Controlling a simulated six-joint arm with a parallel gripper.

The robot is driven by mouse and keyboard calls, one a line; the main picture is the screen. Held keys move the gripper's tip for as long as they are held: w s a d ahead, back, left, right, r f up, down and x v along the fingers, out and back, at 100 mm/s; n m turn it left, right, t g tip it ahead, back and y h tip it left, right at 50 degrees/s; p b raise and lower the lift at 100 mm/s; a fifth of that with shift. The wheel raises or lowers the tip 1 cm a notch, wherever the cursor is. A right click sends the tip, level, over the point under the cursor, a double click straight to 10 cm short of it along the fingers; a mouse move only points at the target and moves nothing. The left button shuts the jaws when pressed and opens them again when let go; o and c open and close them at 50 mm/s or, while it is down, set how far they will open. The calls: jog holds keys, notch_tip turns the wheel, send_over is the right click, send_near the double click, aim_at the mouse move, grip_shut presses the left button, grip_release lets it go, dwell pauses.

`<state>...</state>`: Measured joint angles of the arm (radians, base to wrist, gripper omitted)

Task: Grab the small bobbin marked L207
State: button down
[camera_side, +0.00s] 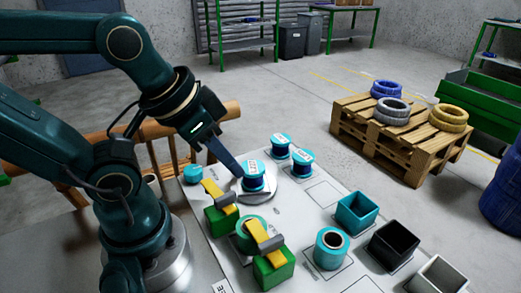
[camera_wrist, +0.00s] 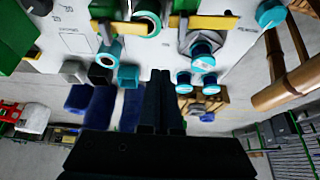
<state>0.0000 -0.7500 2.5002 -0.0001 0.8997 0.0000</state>
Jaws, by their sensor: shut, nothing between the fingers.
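Three small bobbins with blue cable and teal flanges stand near my gripper, each with a white label too small to read, so I cannot tell which is L207. In the wrist view the shut fingers (camera_wrist: 168,74) point towards the board, left of the bobbins (camera_wrist: 203,46).
Green blocks with yellow clamps (camera_side: 272,268) stand at the front of the board. A larger teal spool (camera_side: 331,248) and teal (camera_side: 357,212), black (camera_side: 393,246) and white bins (camera_side: 437,274) line the right.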

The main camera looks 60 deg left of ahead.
grip_release()
